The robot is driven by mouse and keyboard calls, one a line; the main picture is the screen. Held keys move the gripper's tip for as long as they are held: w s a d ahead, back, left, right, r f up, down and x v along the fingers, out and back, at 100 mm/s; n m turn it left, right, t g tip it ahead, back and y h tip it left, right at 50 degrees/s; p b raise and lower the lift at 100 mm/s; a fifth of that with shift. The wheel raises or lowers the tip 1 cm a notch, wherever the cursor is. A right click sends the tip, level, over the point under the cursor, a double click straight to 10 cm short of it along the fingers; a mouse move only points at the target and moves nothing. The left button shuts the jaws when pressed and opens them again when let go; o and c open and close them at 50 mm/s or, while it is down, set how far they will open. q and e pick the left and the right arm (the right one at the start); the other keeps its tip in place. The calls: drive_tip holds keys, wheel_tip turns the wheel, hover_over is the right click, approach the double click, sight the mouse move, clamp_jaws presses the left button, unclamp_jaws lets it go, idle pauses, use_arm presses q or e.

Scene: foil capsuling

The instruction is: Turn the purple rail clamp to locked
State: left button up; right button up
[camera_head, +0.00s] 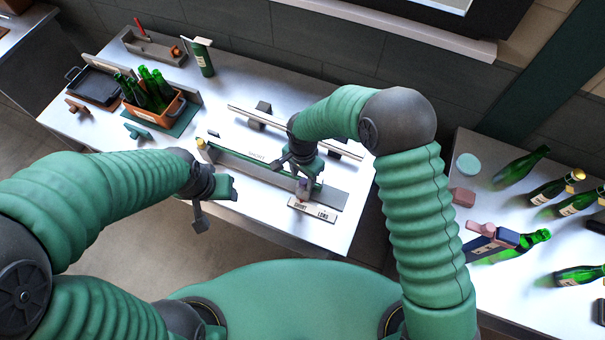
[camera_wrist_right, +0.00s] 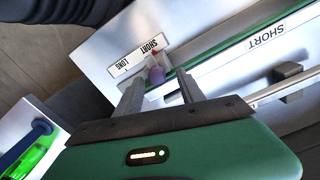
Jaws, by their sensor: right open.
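The purple rail clamp (camera_head: 302,185) sits at the right part of the grey rail (camera_head: 328,195), just behind a white plate marked SHORT and LONG (camera_head: 312,210). In the right wrist view the clamp (camera_wrist_right: 156,74) shows as a small purple knob with a reddish tip towards the plate. My right gripper (camera_head: 294,170) is open, pointing down over the clamp. In the wrist view its two fingers (camera_wrist_right: 160,80) stand on either side of the knob, with gaps; contact cannot be told. My left gripper (camera_head: 216,208) is open and empty, in front of the table's near edge.
A crate of green bottles (camera_head: 152,105), a dark tray (camera_head: 95,85) and a green canister (camera_head: 203,58) stand at the left and back. A long rod (camera_head: 245,113) runs behind the rail. The right-hand table (camera_head: 470,140) carries several bottles.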

drive_tip(key=shift+s+f, duration=0.2)
drive_tip(key=shift+f, duration=0.1)
drive_tip(key=shift+s+d, duration=0.1)
drive_tip(key=shift+s, duration=0.2)
drive_tip(key=shift+w+a+f, duration=0.15)
drive_tip(key=shift+w+a, duration=0.1)
drive_tip(key=c, duration=0.6)
clamp_jaws()
use_arm(q)
drive_tip(key=shift+s+r, duration=0.2)
drive_tip(key=shift+s, duration=0.1)
